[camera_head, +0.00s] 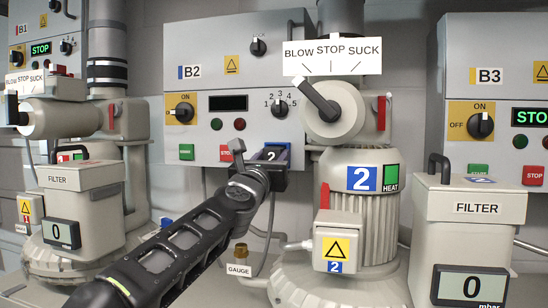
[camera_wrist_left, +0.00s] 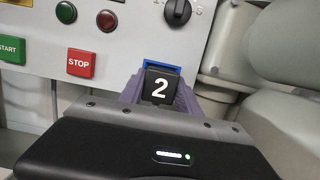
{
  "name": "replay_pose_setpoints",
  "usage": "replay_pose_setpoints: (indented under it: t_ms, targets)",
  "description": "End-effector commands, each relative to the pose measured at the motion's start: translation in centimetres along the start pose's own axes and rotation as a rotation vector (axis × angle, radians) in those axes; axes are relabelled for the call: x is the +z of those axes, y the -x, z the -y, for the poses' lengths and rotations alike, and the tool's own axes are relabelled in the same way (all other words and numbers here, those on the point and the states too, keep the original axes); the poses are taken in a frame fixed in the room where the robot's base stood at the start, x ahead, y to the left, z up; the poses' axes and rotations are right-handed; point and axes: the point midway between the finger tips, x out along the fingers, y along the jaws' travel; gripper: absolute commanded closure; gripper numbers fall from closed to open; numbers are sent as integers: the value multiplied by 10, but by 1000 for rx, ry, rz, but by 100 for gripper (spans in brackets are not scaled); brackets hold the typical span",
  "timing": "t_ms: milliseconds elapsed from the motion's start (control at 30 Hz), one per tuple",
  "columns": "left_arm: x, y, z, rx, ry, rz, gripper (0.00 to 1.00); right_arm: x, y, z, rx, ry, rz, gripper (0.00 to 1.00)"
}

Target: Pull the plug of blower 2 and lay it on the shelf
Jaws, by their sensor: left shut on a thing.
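I cannot tell how deep the plug sits in the blue part. Blower 2 (camera_head: 358,205) stands right of it. I cannot make out a separate shelf. My right gripper is not in view.
The B2 display (camera_head: 228,103) is dark. Green START (camera_head: 187,152) and red STOP buttons (camera_wrist_left: 79,64) lie left of the plug. A filter box (camera_head: 473,230) and B3 cabinet (camera_head: 500,110) stand right. A GAUGE fitting (camera_head: 240,262) is below my gripper.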

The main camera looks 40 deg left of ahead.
Motion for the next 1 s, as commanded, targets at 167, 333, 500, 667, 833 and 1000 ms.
replay_pose_setpoints:
  t_ms: [167,333,500,667,833,1000]
  targets:
    - [0,3,0,0,-1,0,100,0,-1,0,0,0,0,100]
    - [1,4,0,-1,-1,0,100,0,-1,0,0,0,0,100]
    - [2,10,0,0,-1,0,100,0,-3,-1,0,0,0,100]
    - [4,19,0,-1,0,0,100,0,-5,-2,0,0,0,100]
    - [7,28,1,-2,0,0,100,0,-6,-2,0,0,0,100]
    - [10,37,0,-1,-1,0,100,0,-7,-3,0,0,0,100]
